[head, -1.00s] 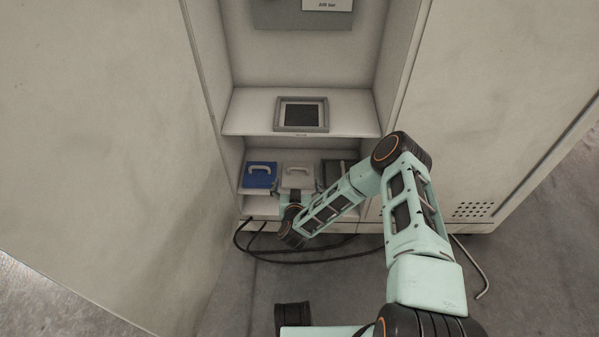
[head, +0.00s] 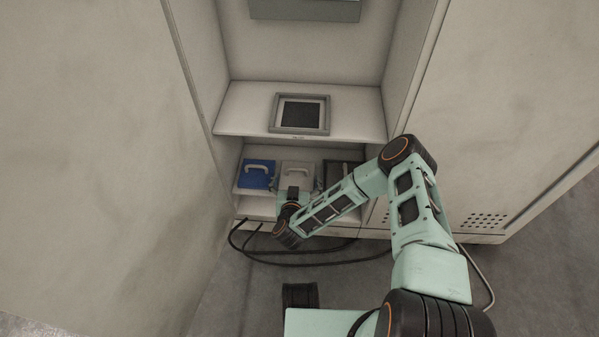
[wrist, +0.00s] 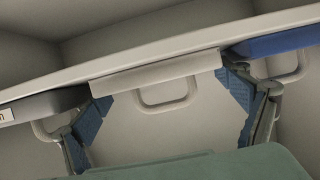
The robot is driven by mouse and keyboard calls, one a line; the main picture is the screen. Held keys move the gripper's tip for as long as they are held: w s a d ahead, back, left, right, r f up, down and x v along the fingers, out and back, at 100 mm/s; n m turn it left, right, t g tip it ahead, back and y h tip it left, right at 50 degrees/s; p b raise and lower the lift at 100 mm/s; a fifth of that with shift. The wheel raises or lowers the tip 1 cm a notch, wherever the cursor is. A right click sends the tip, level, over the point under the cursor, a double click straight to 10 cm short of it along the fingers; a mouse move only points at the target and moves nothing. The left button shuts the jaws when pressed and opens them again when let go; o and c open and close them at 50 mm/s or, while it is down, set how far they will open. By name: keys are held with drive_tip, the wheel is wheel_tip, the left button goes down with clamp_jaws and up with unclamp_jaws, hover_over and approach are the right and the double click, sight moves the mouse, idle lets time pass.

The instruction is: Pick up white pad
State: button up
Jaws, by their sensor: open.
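The white pad (head: 299,172) sits in the lower compartment of the cabinet, between a blue pad (head: 257,175) and a dark pad (head: 338,175). My gripper (head: 297,186) is right in front of the white pad, and my wrist hides part of it. In the wrist view the white pad (wrist: 150,74) shows its edge and a white handle between the two spread fingers of my gripper (wrist: 165,94). The gripper is open and holds nothing. Whether the fingers touch the pad, I cannot tell.
The blue pad (wrist: 275,42) is close beside one finger and the dark pad (wrist: 42,105) beside the other. A shelf (head: 235,118) with a framed dark panel (head: 301,113) is above. Black cables (head: 285,262) lie on the floor in front.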

drive_tip(key=shift+c, duration=0.2)
drive_tip(key=c, duration=0.8)
drive_tip(key=shift+o, duration=0.2)
drive_tip(key=shift+r, duration=0.1)
